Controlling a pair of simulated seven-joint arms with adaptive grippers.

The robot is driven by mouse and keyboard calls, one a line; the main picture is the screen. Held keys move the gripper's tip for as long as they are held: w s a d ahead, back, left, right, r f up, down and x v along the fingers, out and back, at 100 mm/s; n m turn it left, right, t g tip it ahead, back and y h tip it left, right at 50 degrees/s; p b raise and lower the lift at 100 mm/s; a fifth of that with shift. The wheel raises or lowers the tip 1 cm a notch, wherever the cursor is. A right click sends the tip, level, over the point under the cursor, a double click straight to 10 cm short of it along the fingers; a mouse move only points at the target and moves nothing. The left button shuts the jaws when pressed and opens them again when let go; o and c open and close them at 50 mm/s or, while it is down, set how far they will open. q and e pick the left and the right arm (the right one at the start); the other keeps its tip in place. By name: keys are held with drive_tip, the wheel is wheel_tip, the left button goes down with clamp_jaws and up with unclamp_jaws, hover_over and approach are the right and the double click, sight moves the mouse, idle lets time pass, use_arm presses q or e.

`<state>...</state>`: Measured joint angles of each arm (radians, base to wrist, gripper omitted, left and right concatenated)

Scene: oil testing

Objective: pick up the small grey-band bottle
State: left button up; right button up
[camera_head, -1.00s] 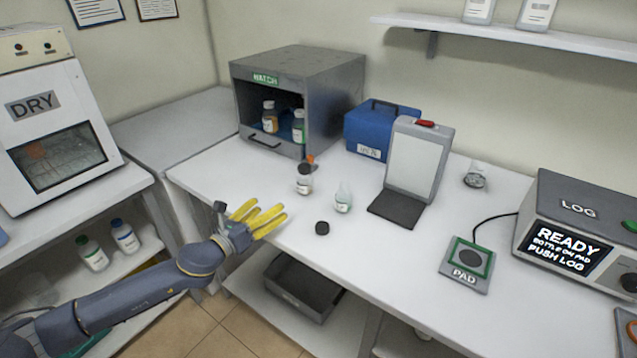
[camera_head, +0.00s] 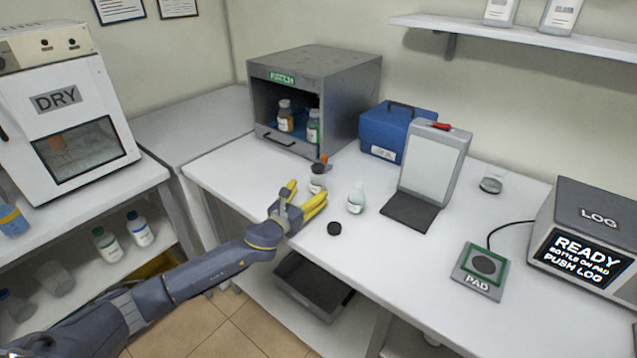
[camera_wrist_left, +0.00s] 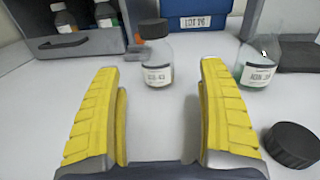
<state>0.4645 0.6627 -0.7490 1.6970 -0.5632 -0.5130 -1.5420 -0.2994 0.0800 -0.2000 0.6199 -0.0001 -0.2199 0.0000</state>
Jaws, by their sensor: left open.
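A small clear bottle with a black cap and white label (camera_head: 317,183) stands upright on the white bench. It also shows in the left wrist view (camera_wrist_left: 158,72), ahead of the fingers; I cannot make out a grey band on it for certain. My left gripper (camera_head: 308,194) is open, its yellow fingers pointing at this bottle, one to each side of the line to it. The bottle stands just beyond the fingertips and nothing is between the fingers. My right gripper is in neither view.
An uncapped bottle (camera_head: 356,201) stands to the right, with a loose black cap (camera_head: 334,229) nearer the front edge. The hatch box (camera_head: 350,85) with two bottles stands behind. A small orange-topped item (camera_head: 323,160) is behind the capped bottle. The pad (camera_head: 476,279) is far right.

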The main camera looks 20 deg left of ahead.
sight(314, 182)
use_arm(q)
drive_tip(key=shift+a+x, duration=0.2)
drive_tip(key=shift+x, duration=3.7)
drive_tip(key=shift+r, duration=0.1)
drive_tip(key=shift+c, duration=0.5)
drive_tip(key=c, duration=1.3)
drive_tip(key=shift+r, duration=0.1)
wheel_tip(314, 182, up, 32)
drive_tip(key=shift+f, duration=0.1)
